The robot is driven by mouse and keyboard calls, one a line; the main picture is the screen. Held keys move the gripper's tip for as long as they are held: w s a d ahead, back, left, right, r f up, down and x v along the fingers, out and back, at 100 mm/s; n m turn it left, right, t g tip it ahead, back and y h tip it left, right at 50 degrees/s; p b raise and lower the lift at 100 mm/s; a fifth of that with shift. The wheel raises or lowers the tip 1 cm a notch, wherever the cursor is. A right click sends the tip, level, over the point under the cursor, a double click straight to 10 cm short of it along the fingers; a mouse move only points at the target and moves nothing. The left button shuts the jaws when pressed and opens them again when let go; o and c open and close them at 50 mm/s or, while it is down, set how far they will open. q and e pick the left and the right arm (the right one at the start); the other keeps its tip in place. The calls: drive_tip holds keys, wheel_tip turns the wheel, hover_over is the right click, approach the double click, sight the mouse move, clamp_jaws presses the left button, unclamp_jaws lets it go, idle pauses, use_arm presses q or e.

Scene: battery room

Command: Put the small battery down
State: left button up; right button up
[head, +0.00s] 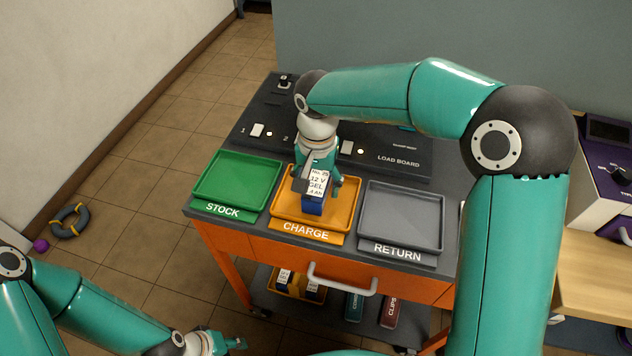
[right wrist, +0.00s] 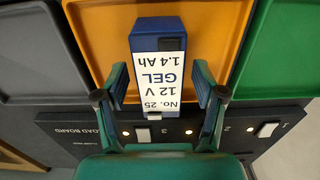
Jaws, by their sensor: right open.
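The small battery (head: 313,205) is a blue block with a white label reading No. 25, 12 V, GEL, 1.4 Ah. It stands upright in the orange CHARGE tray (head: 346,225). My right gripper (head: 320,184) is over this tray with its fingers around the battery's upper part. In the right wrist view the battery (right wrist: 158,70) lies between the open fingers (right wrist: 160,86), with a narrow gap at each side. My left gripper (head: 228,344) is low at the bottom of the head view, away from the cart; its finger opening is unclear.
The green STOCK tray (head: 238,178) is left of the CHARGE tray, and the grey RETURN tray (head: 402,218) is right; both are empty. The load board (head: 395,150) lies behind. More batteries (head: 298,285) sit on the lower shelf. A drawer handle (head: 342,282) sticks out in front.

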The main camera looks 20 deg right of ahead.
sight(317, 182)
wheel_tip(317, 182, up, 12)
drive_tip(key=shift+p, duration=0.35)
drive_tip(key=shift+r, duration=0.1)
idle(0.4)
